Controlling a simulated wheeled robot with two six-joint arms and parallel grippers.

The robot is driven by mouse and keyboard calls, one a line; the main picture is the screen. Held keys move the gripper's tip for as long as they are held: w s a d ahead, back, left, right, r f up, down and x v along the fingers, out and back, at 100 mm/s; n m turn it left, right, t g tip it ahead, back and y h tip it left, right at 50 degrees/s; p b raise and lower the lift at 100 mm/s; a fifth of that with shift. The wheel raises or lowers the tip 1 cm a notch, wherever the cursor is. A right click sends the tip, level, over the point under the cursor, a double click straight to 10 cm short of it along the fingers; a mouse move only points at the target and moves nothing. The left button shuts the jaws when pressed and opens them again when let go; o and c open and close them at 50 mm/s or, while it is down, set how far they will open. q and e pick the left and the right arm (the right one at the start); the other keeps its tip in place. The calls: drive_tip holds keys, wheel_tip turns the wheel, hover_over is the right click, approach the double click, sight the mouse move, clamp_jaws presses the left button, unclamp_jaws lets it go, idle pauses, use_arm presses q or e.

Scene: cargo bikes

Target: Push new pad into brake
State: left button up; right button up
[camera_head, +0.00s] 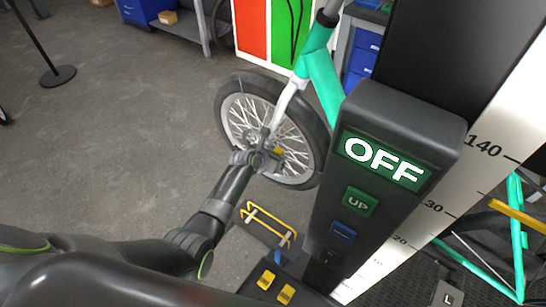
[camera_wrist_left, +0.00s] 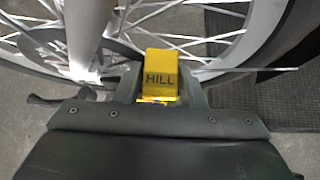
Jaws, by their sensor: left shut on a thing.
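My left gripper (camera_head: 268,158) reaches to the hub area of the front wheel (camera_head: 236,112) of a teal bike (camera_head: 322,80). In the left wrist view, my left gripper (camera_wrist_left: 158,88) is shut on a yellow pad (camera_wrist_left: 160,70) marked "HILL". The pad is in front of the wheel's spokes (camera_wrist_left: 215,22), to the right of the grey fork leg (camera_wrist_left: 88,30). The brake itself is hard to make out, and I cannot tell whether the pad touches it. My right gripper is not in view.
A dark lift column with an "OFF" display (camera_head: 383,160) and an "UP" button (camera_head: 359,201) stands close on the right. A yellow-railed frame (camera_head: 268,222) lies low beside it. A black post base (camera_head: 58,76) stands at the far left.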

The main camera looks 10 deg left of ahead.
use_arm(q)
drive_tip(key=shift+s+f, duration=0.2)
drive_tip(key=shift+f, duration=0.15)
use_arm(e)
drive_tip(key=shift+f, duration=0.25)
use_arm(q)
drive_tip(key=o, duration=0.5)
drive_tip(key=shift+a, duration=0.1)
drive_tip(key=o, duration=0.4)
drive_tip(key=shift+s+a+f, duration=0.1)
drive_tip(key=shift+f, duration=0.1)
drive_tip(key=shift+s+f, duration=0.15)
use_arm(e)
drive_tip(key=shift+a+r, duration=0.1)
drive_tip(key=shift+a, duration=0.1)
use_arm(q)
drive_tip(key=shift+s, duration=0.15)
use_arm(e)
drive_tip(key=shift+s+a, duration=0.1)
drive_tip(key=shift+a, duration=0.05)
use_arm(q)
drive_tip(key=shift+s, duration=0.1)
drive_tip(key=v, duration=0.6)
drive_tip(key=w+r+v, duration=0.1)
drive_tip(key=v, duration=1)
drive_tip(key=shift+s+a+r, duration=0.1)
drive_tip(key=shift+a+r, duration=0.1)
drive_tip(key=shift+r, duration=0.2)
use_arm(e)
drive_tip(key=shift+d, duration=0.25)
